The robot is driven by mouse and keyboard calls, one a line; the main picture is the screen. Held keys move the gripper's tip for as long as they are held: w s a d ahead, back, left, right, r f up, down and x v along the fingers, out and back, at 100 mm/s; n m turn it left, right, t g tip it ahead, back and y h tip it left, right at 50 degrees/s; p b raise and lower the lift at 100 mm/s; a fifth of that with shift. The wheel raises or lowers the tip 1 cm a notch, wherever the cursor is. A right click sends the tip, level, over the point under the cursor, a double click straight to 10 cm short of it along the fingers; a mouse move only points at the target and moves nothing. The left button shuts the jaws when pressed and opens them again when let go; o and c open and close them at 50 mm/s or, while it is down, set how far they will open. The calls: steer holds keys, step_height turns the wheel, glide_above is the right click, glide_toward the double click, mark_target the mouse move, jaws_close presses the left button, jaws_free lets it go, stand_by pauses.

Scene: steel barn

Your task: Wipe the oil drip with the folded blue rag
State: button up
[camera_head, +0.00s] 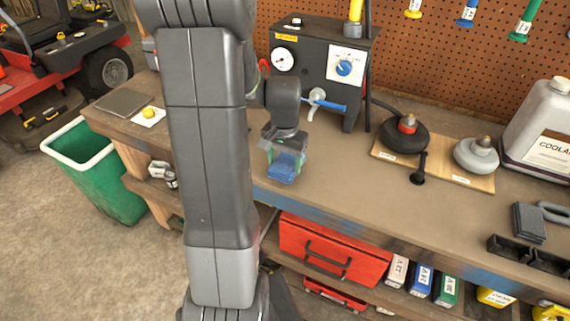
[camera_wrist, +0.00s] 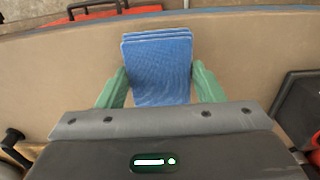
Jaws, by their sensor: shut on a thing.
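The folded blue rag (camera_head: 286,167) is held between the green fingers of my gripper (camera_head: 284,158), over the workbench (camera_head: 350,184) near its front edge. In the wrist view the rag (camera_wrist: 157,62) shows its folded layers, with a green finger of my gripper (camera_wrist: 157,88) on each side. I cannot tell whether the rag touches the bench top or hangs just above it. No oil drip shows clearly in either view; my arm and gripper hide part of the bench.
A black machine with a gauge and blue knob (camera_head: 322,75) stands behind my gripper. To the right are a wooden board (camera_head: 455,176) with two round parts and a coolant jug (camera_head: 540,130). A red toolbox (camera_head: 330,255) sits below.

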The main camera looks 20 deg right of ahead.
steer(key=shift+r+p, duration=2)
steer(key=shift+r, duration=0.9)
steer(key=shift+s+f, duration=0.1)
